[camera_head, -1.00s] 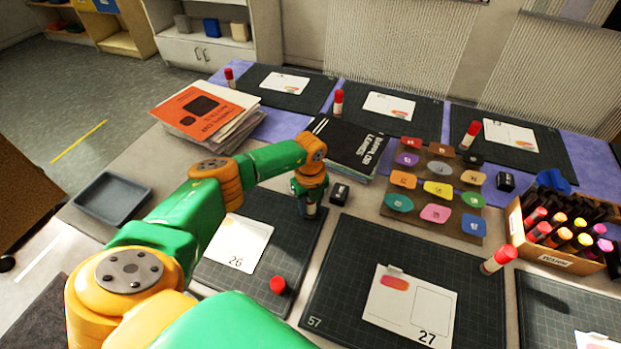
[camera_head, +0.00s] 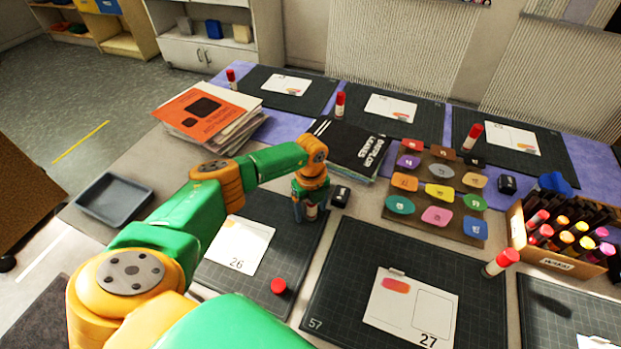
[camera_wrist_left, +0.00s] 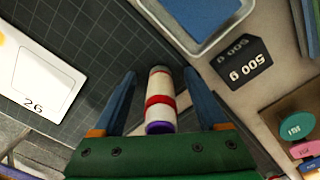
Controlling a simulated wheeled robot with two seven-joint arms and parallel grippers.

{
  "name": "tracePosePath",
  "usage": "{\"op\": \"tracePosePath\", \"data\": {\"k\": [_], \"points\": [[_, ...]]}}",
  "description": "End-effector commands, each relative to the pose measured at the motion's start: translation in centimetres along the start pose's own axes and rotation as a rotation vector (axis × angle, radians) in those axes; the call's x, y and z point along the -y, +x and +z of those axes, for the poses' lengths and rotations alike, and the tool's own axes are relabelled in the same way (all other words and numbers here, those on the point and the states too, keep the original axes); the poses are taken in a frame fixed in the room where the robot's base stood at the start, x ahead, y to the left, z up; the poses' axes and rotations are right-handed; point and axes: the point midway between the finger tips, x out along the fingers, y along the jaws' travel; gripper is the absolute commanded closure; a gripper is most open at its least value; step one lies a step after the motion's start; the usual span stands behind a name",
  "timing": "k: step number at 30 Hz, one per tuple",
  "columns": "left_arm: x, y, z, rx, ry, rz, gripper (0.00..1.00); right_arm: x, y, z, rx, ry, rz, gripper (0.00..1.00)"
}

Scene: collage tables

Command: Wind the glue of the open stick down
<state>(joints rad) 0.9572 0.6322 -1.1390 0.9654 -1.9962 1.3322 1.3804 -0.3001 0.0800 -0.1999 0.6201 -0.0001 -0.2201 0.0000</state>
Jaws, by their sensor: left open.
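The open glue stick (camera_wrist_left: 160,98) has a white body, a red band and a purple end that faces my left gripper in the left wrist view. It stands on the dark mat by card 26. My left gripper (camera_wrist_left: 160,74) is open, with one finger on each side of the stick and visible gaps between. In the head view the left gripper (camera_head: 309,212) points down over the back right of that mat and mostly hides the stick. A loose red cap (camera_head: 278,286) lies near the mat's front. My right gripper is not in view.
A black 500 g block (camera_head: 340,196) stands close to the right of the left gripper. Behind are a black book (camera_head: 352,150) and a paint-chip board (camera_head: 437,190). A tray with a blue pad (camera_wrist_left: 240,12) is nearby. A capped glue stick (camera_head: 500,262) stands right.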

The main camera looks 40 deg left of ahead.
Motion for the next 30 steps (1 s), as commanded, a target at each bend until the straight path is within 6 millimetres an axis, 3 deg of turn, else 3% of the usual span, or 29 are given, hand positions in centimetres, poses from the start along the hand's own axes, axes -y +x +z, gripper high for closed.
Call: {"op": "tracePosePath", "data": {"k": [8,19,22,30], "points": [[0.0,0.1,0.0,0.000,0.029,-0.001,0.24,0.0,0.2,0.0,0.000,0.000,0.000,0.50],[0.4,0.5,-0.2,0.003,1.132,-0.002,0.24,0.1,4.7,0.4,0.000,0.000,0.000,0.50],[0.4,0.2,-0.2,0.001,1.265,0.000,0.24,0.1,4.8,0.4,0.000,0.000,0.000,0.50],[0.4,0.1,-0.3,0.001,1.325,0.000,0.24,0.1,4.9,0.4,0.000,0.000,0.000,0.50]]}}
